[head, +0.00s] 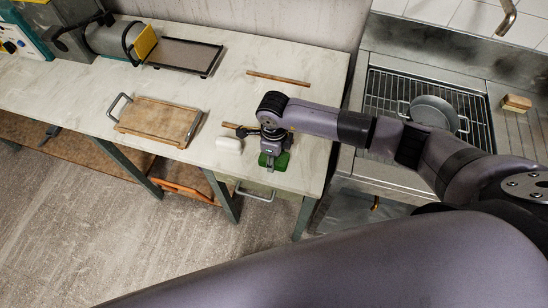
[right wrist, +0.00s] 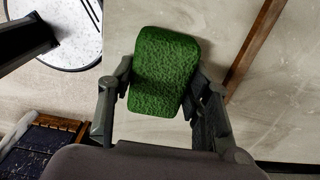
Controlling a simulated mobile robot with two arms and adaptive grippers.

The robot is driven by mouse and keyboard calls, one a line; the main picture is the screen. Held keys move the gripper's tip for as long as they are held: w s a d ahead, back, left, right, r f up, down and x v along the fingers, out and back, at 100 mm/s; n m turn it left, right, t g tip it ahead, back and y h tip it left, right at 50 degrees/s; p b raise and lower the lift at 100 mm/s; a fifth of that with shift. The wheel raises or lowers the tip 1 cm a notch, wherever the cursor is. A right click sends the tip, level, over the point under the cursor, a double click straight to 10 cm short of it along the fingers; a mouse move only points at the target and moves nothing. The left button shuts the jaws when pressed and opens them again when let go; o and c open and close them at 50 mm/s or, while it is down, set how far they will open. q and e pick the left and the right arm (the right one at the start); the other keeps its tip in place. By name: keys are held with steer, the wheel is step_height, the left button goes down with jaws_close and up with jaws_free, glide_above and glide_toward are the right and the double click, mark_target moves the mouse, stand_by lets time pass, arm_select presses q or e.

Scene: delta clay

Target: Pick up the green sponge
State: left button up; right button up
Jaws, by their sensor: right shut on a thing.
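The green sponge (head: 281,163) is at the front right part of the pale worktop in the head view, partly covered by my right gripper (head: 272,158). In the right wrist view the sponge (right wrist: 166,68) is a rounded, rough-textured block, slightly tilted. The two fingers of my right gripper (right wrist: 160,84) are shut on its sides. I cannot tell whether the sponge touches the worktop. My left gripper is not in view.
Thin wooden sticks (head: 278,79) lie behind. A wooden board tray (head: 157,120) is further left. A sink rack with a pan (head: 433,112) and a tan block (head: 516,103) are right.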

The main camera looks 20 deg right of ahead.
steer(key=shift+r, duration=0.15)
step_height(320, 180, up, 20)
steer(key=b, duration=0.4)
